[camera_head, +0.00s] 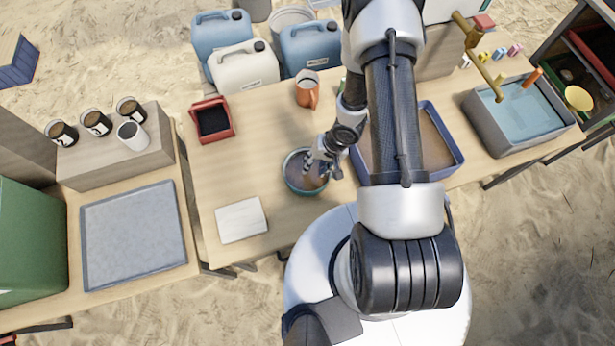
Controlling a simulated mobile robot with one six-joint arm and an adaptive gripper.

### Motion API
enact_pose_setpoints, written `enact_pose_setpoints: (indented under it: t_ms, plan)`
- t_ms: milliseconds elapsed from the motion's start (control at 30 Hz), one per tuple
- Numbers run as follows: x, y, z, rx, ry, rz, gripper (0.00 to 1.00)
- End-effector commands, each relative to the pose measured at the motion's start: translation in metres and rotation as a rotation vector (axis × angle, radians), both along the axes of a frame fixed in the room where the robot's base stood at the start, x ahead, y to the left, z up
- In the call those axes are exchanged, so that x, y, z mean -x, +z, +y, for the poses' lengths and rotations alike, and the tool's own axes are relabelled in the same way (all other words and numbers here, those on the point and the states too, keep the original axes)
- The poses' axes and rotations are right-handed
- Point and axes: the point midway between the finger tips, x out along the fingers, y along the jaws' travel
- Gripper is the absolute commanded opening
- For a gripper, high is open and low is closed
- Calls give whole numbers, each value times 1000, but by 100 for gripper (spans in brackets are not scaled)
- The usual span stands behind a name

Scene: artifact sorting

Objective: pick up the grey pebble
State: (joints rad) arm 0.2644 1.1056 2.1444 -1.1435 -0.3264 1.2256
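My gripper (318,167) is over a round teal-rimmed bowl (289,180) on the wooden table, with its fingertips inside or just above the bowl. The bowl holds brownish material. No grey pebble can be made out; the gripper covers part of the bowl. The fingers are too small and dark to tell whether they are open, shut or holding something.
A blue-rimmed tray (456,165) stands right of the bowl, partly behind my arm. An orange mug (307,92), a red box (228,133) and a white pad (241,220) are on the same table. Clear wood lies left of the bowl.

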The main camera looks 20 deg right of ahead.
Motion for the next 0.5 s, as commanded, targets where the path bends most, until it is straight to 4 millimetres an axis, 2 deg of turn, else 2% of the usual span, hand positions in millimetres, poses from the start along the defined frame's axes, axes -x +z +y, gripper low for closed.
enact_pose_setpoints:
  t_ms: [33,267,500]
  plan:
    - [-1,-8,2,0,2,-1,34]
    - [-2,-18,4,0,1,-1,34]
    - [-8,-52,11,0,2,0,34]
